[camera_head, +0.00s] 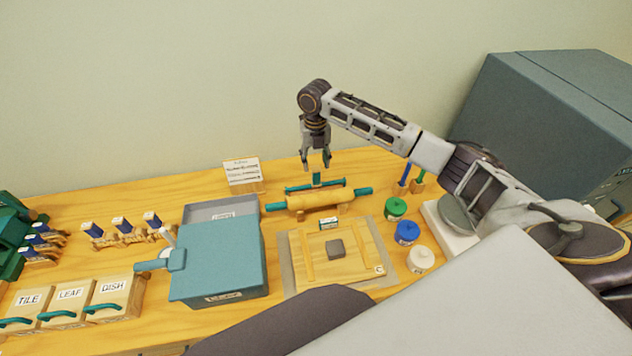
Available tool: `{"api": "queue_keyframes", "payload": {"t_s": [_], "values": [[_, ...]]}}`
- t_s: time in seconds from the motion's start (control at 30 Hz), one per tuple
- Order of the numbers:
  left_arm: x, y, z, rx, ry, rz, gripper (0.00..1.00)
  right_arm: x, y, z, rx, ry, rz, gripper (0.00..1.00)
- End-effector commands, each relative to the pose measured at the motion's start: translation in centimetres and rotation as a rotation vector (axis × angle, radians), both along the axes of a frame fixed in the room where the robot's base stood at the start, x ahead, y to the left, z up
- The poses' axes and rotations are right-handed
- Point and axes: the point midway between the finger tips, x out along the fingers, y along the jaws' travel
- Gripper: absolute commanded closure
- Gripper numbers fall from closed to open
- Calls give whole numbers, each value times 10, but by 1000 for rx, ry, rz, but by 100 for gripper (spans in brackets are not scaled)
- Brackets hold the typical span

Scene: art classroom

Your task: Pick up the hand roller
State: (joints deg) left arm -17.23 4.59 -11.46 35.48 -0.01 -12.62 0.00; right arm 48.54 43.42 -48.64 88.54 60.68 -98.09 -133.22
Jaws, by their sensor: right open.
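A wooden rolling pin with teal handles (320,200) lies across the table towards the back. Just behind it is a teal tool (316,186) with a short upright handle and a long crosswise bar, which looks like the hand roller. My right gripper (316,162) points down with its fingers apart, just above the tool's upright handle. Nothing shows between the fingers. I cannot tell whether the fingertips touch the handle. My left gripper is not in view.
A blue-lidded box (218,262) stands left of a wooden board (361,247) with a dark block (335,249). Green (395,208), blue (407,232) and white (420,259) jars stand on the right. A sign card (242,171) stands behind, near the wall.

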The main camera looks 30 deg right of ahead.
Motion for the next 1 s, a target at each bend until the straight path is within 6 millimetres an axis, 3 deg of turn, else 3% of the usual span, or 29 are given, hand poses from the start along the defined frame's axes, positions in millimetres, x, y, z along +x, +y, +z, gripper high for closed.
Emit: {"api": "queue_keyframes", "payload": {"t_s": [0.23, 0.77, 1.0], "values": [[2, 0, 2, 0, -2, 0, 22, 0, 0, -27, -1, 1, 1, 52], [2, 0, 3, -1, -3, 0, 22, 0, 0, -34, -1, 1, 1, 52], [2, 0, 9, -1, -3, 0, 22, 1, -2, -54, 0, 3, 0, 52]]}}
